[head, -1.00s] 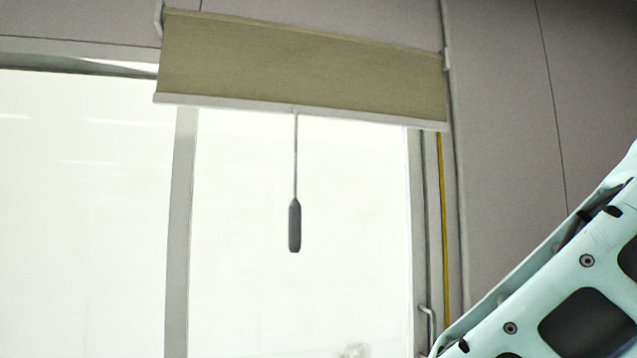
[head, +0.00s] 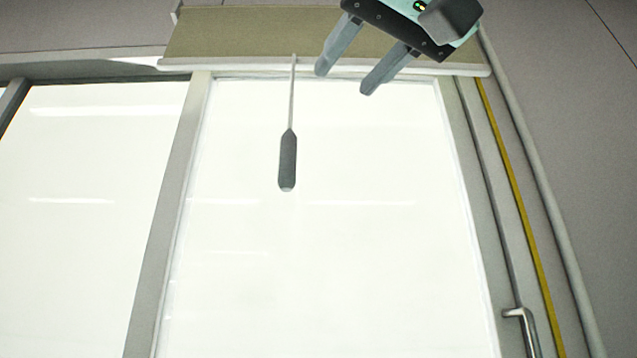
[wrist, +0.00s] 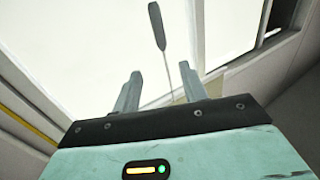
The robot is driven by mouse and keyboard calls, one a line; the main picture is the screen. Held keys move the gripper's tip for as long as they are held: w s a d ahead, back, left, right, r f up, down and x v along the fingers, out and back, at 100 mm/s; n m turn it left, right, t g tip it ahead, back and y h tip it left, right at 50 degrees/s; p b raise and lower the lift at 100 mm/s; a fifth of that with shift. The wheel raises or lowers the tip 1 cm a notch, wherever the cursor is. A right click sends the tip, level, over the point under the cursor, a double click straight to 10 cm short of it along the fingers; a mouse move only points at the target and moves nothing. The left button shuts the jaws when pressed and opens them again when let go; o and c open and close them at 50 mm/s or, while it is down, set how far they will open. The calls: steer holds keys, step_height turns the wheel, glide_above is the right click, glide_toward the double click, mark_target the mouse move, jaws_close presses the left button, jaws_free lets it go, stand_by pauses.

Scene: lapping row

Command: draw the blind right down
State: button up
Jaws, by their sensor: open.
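The tan blind (head: 240,32) is mostly rolled up, covering only the top of the window, with a pale bottom bar (head: 225,66). A thin cord hangs from the bar and ends in a dark grey pull handle (head: 287,160). In the wrist view the pull handle (wrist: 157,25) and its cord show beyond my fingers. My gripper (head: 345,72) is open and empty. In the head view it appears at the top, in front of the blind's right half, to the right of the cord and higher than the handle. It looks apart from the handle.
A bright window (head: 340,220) fills the middle behind the handle. A metal door handle (head: 522,325) sticks out at lower right. A yellow strip (head: 520,200) and a grey pipe (head: 530,180) run down the right side. The space around the pull handle looks clear.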

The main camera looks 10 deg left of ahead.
mark_target(292, 139)
steer(key=p+x, duration=0.6)
steer(key=x, duration=1)
steer(key=shift+r+p, duration=0.2)
steer(key=shift+p, duration=0.1)
steer(key=shift+w+a+f, duration=0.1)
steer(key=shift+w+a, duration=0.3)
steer(key=shift+w, duration=0.1)
steer(key=shift+c, duration=0.3)
